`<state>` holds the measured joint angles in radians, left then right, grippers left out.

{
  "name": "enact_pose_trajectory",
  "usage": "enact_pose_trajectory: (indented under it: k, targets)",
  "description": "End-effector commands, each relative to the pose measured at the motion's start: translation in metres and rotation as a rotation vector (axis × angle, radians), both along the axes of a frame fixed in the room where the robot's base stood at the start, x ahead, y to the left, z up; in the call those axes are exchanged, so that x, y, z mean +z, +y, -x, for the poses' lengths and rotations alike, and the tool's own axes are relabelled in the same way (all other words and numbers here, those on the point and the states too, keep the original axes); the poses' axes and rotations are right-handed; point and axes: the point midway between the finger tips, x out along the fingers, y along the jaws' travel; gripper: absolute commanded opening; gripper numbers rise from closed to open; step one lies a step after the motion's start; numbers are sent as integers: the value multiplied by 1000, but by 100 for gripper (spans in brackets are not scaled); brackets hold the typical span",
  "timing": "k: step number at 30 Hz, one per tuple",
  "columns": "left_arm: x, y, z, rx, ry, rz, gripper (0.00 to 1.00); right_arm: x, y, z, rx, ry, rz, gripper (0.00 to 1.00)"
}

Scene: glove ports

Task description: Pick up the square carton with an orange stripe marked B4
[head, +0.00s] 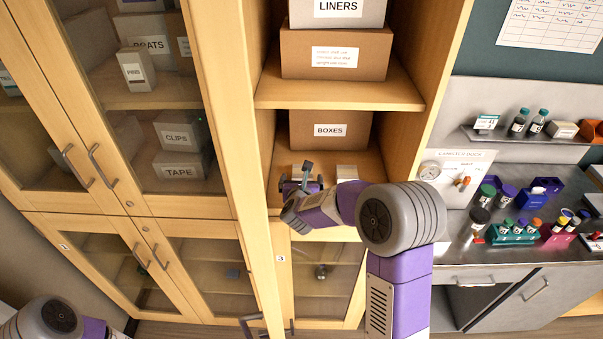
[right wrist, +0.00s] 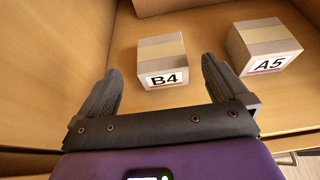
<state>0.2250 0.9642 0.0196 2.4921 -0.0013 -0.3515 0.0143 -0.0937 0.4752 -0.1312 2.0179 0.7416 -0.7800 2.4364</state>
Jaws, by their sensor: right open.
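The carton marked B4 (right wrist: 163,60) is a small box with a tan tape band on top and a white label with an orange-red stripe. It stands upright on a wooden shelf. My right gripper (right wrist: 160,72) is open and empty. Its fingers point at the B4 carton from the front, one toward each side of it, and the carton appears to be just ahead of the fingertips. In the head view my right gripper (head: 301,180) is at the lower open shelf and largely hides this carton. My left gripper is out of view; only part of my left arm shows.
A similar carton marked A5 (right wrist: 265,46) stands to the right of B4, with a gap between. A BOXES carton (head: 330,130) stands behind them. The shelf's side wall (right wrist: 60,50) is close on the left. Glass-door cabinets (head: 150,180) stand left, a lab bench (head: 520,265) right.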

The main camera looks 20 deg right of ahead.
Motion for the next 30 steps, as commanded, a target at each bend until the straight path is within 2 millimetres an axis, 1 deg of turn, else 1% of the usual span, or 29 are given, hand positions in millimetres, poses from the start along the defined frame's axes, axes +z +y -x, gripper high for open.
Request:
enact_pose_trajectory:
  k: [5, 9, 12, 18, 20, 27, 30]
  targets:
    - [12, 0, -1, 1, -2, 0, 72, -7, -14, -21, 0, 2, 2, 100]
    - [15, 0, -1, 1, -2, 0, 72, -14, -20, -34, -1, 2, 2, 100]
    - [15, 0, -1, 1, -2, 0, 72, -16, -22, -37, 0, 1, 0, 100]
    - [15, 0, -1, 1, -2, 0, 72, -16, -22, -38, 0, 1, 0, 100]
    - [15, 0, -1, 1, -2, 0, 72, -16, -22, -38, 0, 1, 0, 92]
    - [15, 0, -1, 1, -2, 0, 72, -16, -22, -37, 0, 1, 0, 56]
    - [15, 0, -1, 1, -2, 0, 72, -16, -22, -37, 0, 1, 0, 42]
